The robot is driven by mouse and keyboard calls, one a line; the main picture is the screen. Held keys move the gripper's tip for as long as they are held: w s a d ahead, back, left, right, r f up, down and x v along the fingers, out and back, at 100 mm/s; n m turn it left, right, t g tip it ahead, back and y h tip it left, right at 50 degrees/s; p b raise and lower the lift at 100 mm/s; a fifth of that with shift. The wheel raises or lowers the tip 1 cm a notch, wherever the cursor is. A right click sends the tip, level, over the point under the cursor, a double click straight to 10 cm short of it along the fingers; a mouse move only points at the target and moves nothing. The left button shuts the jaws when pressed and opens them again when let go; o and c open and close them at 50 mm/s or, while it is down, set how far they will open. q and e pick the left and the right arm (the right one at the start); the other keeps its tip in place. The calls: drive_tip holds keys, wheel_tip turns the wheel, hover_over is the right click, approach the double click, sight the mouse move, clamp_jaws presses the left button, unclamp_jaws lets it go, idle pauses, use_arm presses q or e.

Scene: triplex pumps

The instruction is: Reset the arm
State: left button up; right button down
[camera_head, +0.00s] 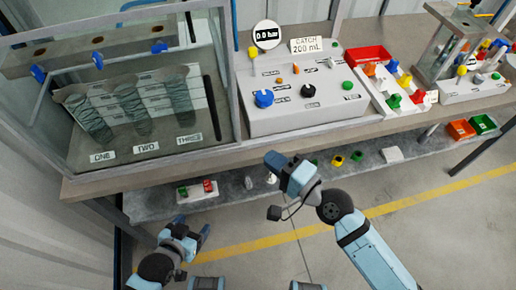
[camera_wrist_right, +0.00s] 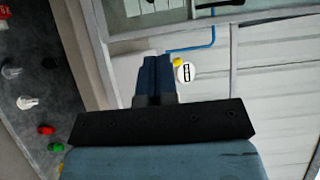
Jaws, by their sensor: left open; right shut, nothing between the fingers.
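My right gripper (camera_head: 283,164) is in front of the workbench's front edge, below the control panel, with its arm coming in from the lower right. In the right wrist view its two blue fingers (camera_wrist_right: 157,80) are together with nothing between them. My left gripper (camera_head: 196,238) is low at the lower left, in front of the lower shelf and over the floor. Its fingers are apart and I see nothing between them. Both grippers are clear of the bench objects.
The grey control panel (camera_head: 305,112) has a blue knob, a black knob and a green button. A glass-fronted tank (camera_head: 215,75) with three labelled cylinders stands left. A red tray (camera_head: 368,54) sits right. The lower shelf (camera_head: 235,192) holds small parts. The floor (camera_head: 440,220) at right is clear.

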drive_tip(key=shift+v, duration=0.85)
drive_tip(key=shift+w, duration=0.1)
drive_tip(key=s+d+f+n+h+p, duration=0.4)
drive_tip(key=s+d+f+n+h, duration=0.1)
drive_tip(key=d, duration=0.3)
drive_tip(key=s+d+f+n+h+p, duration=0.4)
drive_tip(key=d+f+n+h, duration=0.1)
drive_tip(key=d, duration=0.4)
drive_tip(key=shift+s+f+n+h+p, duration=0.3)
drive_tip(key=shift+s+f+h, duration=0.1)
drive_tip(key=shift+f, duration=0.1)
drive_tip(key=shift+d, duration=0.1)
